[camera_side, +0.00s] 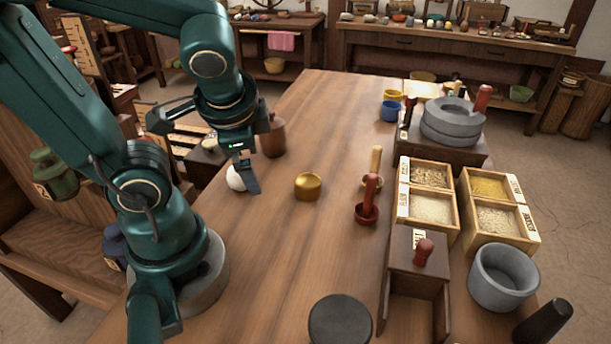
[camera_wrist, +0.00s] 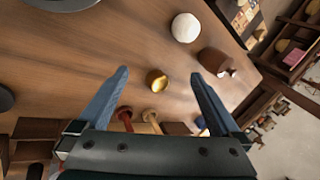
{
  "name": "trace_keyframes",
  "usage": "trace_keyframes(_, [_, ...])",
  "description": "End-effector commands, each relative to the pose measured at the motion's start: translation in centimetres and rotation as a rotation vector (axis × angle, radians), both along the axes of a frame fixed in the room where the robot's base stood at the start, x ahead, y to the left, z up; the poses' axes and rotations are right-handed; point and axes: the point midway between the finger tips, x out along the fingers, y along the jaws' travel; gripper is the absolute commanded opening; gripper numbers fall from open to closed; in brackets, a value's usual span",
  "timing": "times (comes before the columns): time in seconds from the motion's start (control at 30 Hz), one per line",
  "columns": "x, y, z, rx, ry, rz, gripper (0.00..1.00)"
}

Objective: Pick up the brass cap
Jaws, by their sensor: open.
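The brass cap (camera_side: 308,186) is a short gold-coloured round piece on the wooden table, near the middle of the side view. It also shows in the wrist view (camera_wrist: 156,81), between and beyond the two blue-grey fingers. My gripper (camera_side: 250,184) is above the table to the left of the cap in the side view, apart from it. In the wrist view the fingers of my gripper (camera_wrist: 159,75) are spread wide with nothing between them.
A white ball (camera_side: 236,178) and a brown jug (camera_side: 273,137) stand close to my gripper. Right of the cap are a red-handled tool (camera_side: 368,200), a tray of grains (camera_side: 427,204) and a stone quern (camera_side: 452,122). A dark disc (camera_side: 340,320) lies in front. Table around the cap is clear.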

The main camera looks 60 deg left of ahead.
Motion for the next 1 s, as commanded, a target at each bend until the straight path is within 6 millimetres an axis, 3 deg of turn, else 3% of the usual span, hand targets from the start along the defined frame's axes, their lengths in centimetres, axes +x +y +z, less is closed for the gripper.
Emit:
trace_keyframes(0.2, [1.6,3.6,-1.4,0.334,0.267,-0.253,1.0])
trace_keyframes(0.4, [4.8,4.9,-2.5,0.622,0.459,-0.532,1.0])
trace_keyframes(0.57, [7.7,4.4,-4.1,0.832,0.585,-0.777,1.0])
trace_keyframes(0.73, [10.2,2.5,-6.9,1.022,0.699,-1.045,1.0])
trace_keyframes(1.0, [10.1,0.7,-10.8,1.147,0.835,-1.277,1.0])
